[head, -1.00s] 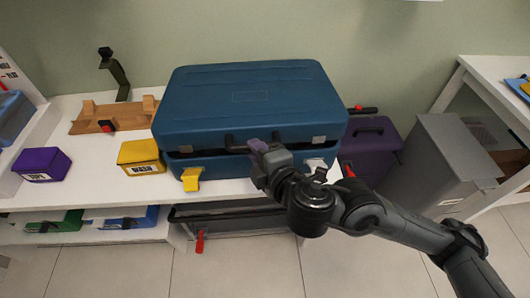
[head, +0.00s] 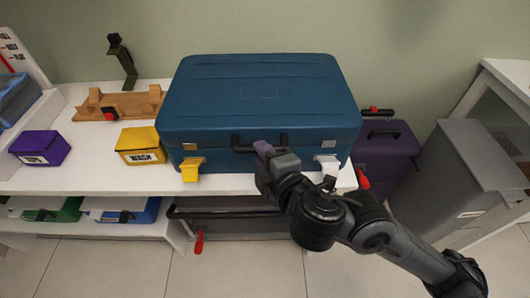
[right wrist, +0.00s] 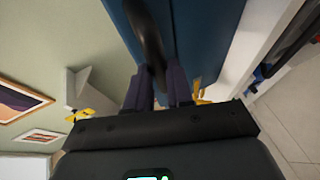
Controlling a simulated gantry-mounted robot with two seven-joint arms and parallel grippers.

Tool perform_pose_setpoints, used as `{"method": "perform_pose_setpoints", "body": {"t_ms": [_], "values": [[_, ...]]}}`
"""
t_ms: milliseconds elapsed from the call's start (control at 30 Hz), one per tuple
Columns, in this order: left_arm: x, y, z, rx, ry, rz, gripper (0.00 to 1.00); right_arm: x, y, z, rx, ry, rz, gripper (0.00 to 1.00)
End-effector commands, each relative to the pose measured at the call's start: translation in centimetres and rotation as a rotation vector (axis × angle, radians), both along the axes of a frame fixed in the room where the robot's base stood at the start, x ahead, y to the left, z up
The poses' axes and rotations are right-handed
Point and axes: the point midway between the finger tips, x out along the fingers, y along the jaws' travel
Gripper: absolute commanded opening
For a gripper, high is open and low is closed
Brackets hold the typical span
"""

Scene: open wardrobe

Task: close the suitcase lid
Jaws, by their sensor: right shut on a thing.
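The blue suitcase (head: 260,105) sits on the white shelf top, its lid down with no clear gap at the front seam. Its black handle (head: 237,145) is at the middle of the front; in the right wrist view the handle (right wrist: 148,35) runs between the purple fingers. My right gripper (head: 263,152) is shut on the handle, hiding its right part. My left gripper is not in view.
A yellow box (head: 141,145), a purple box (head: 41,147) and a wooden rack (head: 115,104) stand left of the suitcase. A purple case (head: 385,155) and a grey bin (head: 470,165) stand to the right. A dark drawer (head: 235,222) is below.

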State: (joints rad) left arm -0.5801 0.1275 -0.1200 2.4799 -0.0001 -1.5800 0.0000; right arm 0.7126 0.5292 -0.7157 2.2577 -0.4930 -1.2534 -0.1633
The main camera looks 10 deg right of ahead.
Motion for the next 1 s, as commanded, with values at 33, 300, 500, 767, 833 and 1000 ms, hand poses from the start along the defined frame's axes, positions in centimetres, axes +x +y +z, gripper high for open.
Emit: {"method": "perform_pose_setpoints", "body": {"t_ms": [33,300,500,767,833,1000], "values": [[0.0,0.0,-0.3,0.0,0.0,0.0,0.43,0.2,-0.3,-2.7,-0.032,0.042,-0.011,0.0],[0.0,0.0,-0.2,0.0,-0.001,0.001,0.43,0.2,-0.2,-2.6,-0.032,0.041,-0.011,0.47],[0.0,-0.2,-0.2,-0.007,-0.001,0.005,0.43,0.1,-0.2,-2.5,-0.031,0.04,-0.008,0.47],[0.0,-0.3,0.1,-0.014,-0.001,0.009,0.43,0.0,0.0,-2.2,-0.029,0.039,-0.004,0.47],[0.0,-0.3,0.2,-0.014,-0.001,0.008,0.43,-0.1,0.0,-2.0,-0.029,0.038,-0.002,0.47],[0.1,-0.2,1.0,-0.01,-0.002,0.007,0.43,-0.8,0.3,-1.1,-0.028,0.035,0.008,0.47]]}}
